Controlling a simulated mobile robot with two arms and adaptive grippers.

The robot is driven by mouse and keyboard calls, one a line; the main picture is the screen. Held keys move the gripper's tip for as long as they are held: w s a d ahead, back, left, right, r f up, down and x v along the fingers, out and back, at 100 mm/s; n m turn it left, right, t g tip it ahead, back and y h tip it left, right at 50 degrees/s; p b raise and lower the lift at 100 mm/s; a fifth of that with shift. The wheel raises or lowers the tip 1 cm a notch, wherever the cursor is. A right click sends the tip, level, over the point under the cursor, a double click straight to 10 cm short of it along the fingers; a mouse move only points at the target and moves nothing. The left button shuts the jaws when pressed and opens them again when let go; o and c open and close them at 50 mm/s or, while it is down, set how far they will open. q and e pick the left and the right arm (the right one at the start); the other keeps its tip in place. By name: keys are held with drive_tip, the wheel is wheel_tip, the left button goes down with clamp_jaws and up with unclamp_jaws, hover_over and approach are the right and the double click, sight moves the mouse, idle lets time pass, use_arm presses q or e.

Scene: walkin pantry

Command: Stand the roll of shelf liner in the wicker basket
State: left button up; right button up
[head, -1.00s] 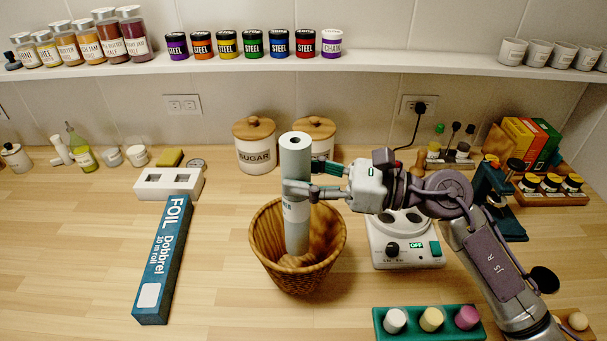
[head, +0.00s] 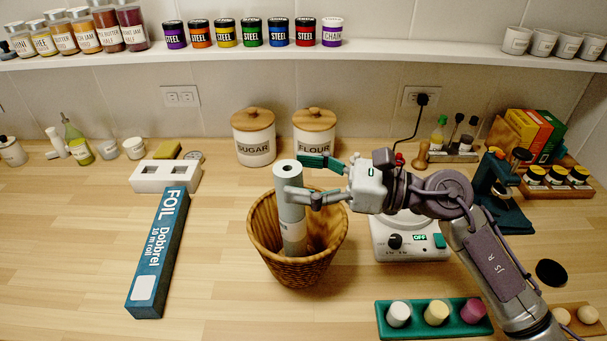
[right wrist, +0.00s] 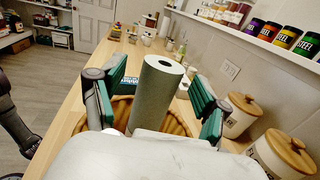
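The pale grey-green roll of shelf liner (head: 290,215) stands inside the wicker basket (head: 273,262), tilted slightly so its top leans left. Its lower end is hidden by the basket's front wall. My right gripper (head: 306,178) is at the roll's upper part, just right of it, with its fingers spread. In the right wrist view the roll (right wrist: 157,98) stands between the open green-padded fingers, with gaps on both sides. The basket's rim (right wrist: 178,122) shows behind the fingers. My left gripper is not in view.
A blue foil box (head: 158,255) lies left of the basket. Sugar (head: 253,138) and flour (head: 314,135) canisters stand behind. A white device (head: 408,240) is close on the right, and a green tray (head: 455,330) is in front.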

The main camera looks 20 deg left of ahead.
drive_tip(key=shift+d, duration=0.1)
drive_tip(key=shift+w+d+f, duration=0.1)
drive_tip(key=shift+d, duration=0.2)
drive_tip(key=d, duration=1.1)
drive_tip(key=shift+w+d, duration=0.15)
drive_tip(key=shift+w, duration=0.3)
